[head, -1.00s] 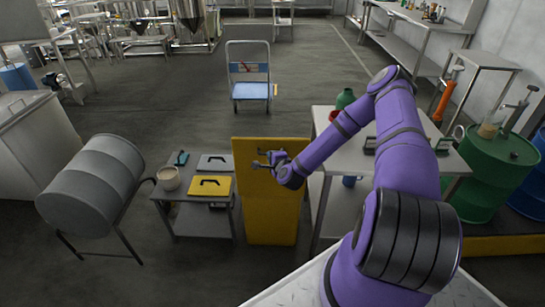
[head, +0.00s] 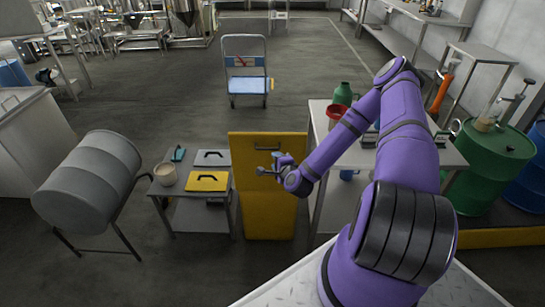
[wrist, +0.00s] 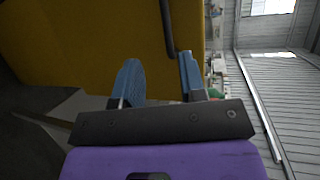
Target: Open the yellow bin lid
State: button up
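The yellow bin (head: 268,212) stands upright between a low table and a taller bench in the head view. My gripper (head: 269,164) is over the lid, on the near side of the handle. The wrist view shows its two blue fingers (wrist: 158,76) apart with nothing between them. There the yellow lid (wrist: 85,45) fills the upper left, and the dark handle (wrist: 167,28) runs beyond the fingertips. I cannot tell whether a finger touches it.
The low table (head: 198,213) left of the bin holds a pot (head: 166,174) and flat panels with handles. The bench (head: 440,152) stands close on the right, a grey drum (head: 88,182) at far left. Open floor lies behind, with a blue cart (head: 248,86).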

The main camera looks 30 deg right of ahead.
jog(key=shift+v, duration=1.45)
jog(key=shift+w, duration=0.1)
notch_tip(320, 180, up, 13)
jog(key=w+a+n+g+y, duration=0.3)
jog(key=n+g+y, duration=0.1)
jog(key=n, duration=0.8)
jog(key=s+a+r+n+g+h, duration=0.1)
jog(key=s+a+r+n+g, duration=0.15)
jog(key=r, duration=0.65)
jog(key=s+a+r+n+g+h, duration=0.1)
jog(key=s+r+n, duration=0.25)
jog(key=r, duration=0.55)
jog(key=s+a+r+n+g, duration=0.1)
jog(key=s+a+r, duration=0.2)
jog(key=s+r, duration=0.5)
jog(key=s+a+r+n+g, duration=0.1)
jog(key=s+a+r, duration=0.3)
jog(key=s+r, duration=0.5)
jog(key=s+n, duration=0.1)
jog(key=s, duration=0.7)
jog(key=shift+s+y, duration=0.35)
jog(key=shift+y, duration=0.05)
jog(key=shift+r, duration=0.15)
